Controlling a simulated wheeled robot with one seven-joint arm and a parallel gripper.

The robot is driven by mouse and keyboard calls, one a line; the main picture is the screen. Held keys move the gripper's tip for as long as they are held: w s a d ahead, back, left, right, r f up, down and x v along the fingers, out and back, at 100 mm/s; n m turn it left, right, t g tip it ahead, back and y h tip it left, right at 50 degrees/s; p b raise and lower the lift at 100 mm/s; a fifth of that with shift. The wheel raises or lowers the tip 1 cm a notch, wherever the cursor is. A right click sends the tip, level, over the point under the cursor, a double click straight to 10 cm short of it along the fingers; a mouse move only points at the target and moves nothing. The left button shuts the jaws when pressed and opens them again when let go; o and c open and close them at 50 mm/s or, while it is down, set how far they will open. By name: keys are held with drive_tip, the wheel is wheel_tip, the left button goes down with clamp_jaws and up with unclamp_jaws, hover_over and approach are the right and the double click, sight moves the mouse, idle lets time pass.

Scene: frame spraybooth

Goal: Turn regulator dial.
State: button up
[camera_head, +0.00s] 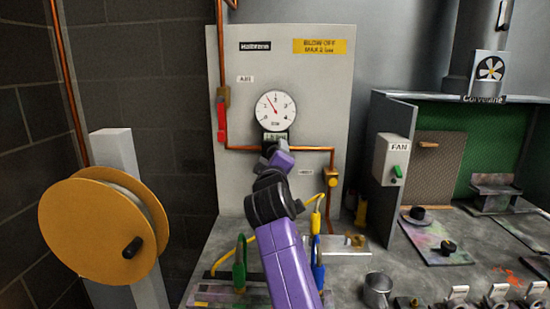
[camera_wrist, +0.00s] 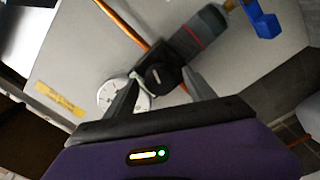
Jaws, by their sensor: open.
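The regulator dial is a dark, blocky knob (camera_wrist: 157,72) in the wrist view, between and just beyond my two fingertips. My gripper (camera_wrist: 162,80) is open, with one finger on each side of the knob. I cannot tell whether either finger touches it. In the head view my gripper (camera_head: 275,156) is in front of the regulator and hides most of it. In the wrist view my left finger partly covers the gauge (camera_wrist: 112,94).
A copper pipe (camera_head: 306,149) runs along the grey panel (camera_head: 325,90). A red valve handle (camera_head: 221,122) is at left. A dark cylinder (camera_wrist: 200,33) lies beyond the knob. An orange hose reel (camera_head: 90,228) stands left, a fan switch box (camera_head: 393,160) right. Tools crowd the bench below.

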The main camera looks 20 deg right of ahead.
drive_tip(key=v, duration=0.7)
